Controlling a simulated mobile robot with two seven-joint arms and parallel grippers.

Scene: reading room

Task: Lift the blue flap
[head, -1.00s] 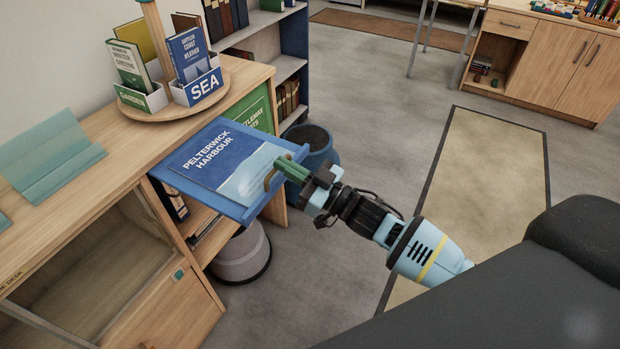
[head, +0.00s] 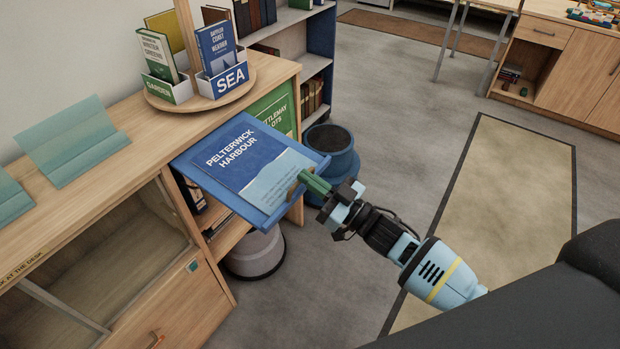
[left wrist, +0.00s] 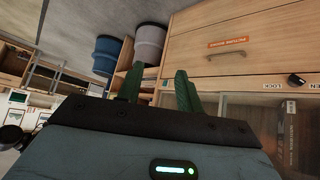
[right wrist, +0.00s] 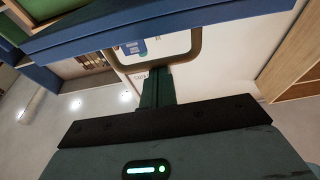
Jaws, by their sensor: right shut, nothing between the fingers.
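The blue flap (head: 217,202) sticks out from the shelf cabinet, sloping, with its front edge toward me. A blue "Pelterwick Harbour" booklet or panel (head: 246,160) lies on its face. A brown loop handle (head: 293,190) is at the flap's front edge; it also shows in the right wrist view (right wrist: 196,45). My right gripper (head: 312,184) is shut with its green fingers at the handle, holding nothing; whether they touch the handle is unclear. In the left wrist view, my left gripper (left wrist: 157,85) is open and empty, before the cabinet front.
A round stand (head: 205,98) with "SEA" and "GARDEN" book boxes is on the cabinet top (head: 130,165). A blue bin (head: 340,165) and a grey bin (head: 256,252) stand on the floor near the flap. Teal book rests (head: 75,145) sit at left. The floor at right is open.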

